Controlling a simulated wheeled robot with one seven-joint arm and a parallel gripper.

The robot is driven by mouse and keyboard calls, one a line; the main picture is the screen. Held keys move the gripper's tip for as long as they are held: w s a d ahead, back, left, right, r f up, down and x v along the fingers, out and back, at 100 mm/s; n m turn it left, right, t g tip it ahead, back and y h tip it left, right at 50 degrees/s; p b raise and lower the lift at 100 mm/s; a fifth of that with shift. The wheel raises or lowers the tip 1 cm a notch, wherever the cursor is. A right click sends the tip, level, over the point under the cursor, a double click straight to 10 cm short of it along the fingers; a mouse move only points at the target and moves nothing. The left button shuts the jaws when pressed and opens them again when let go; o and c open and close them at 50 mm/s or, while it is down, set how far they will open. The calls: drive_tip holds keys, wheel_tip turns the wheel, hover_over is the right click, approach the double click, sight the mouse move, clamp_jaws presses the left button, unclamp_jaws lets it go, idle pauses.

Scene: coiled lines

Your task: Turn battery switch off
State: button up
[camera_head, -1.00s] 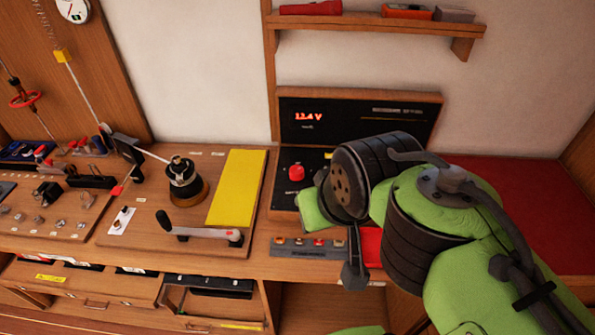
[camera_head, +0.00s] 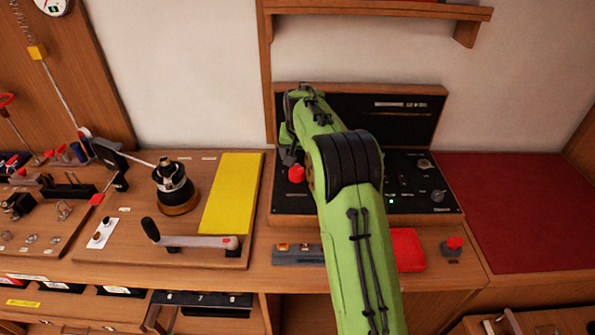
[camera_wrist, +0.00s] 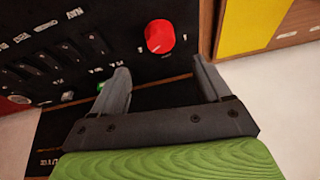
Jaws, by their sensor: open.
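The battery switch is most likely the red knob (camera_head: 297,173) on the black panel, left of my arm in the head view. In the wrist view the red knob (camera_wrist: 160,37) stands ahead of my gripper (camera_wrist: 160,82), roughly between the lines of its two fingers. The fingers are apart with nothing between them, and the knob is beyond their tips. My gripper's end (camera_head: 292,150) is small and partly hidden by my arm in the head view. The knob's exact turn position cannot be read.
The black panel (camera_head: 295,200) carries small switches and knobs. A yellow pad (camera_head: 232,190) and a crank handle (camera_head: 200,241) lie to the left. A red box (camera_head: 407,250) and red-topped switch (camera_head: 452,248) are at the front. A clear red surface (camera_head: 525,210) is right.

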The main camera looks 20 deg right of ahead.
sight(297, 170)
drive_tip(key=x, duration=1)
drive_tip(key=shift+b, duration=0.35)
drive_tip(key=shift+r, duration=0.1)
drive_tip(key=shift+c, duration=0.2)
drive_tip(key=c, duration=1)
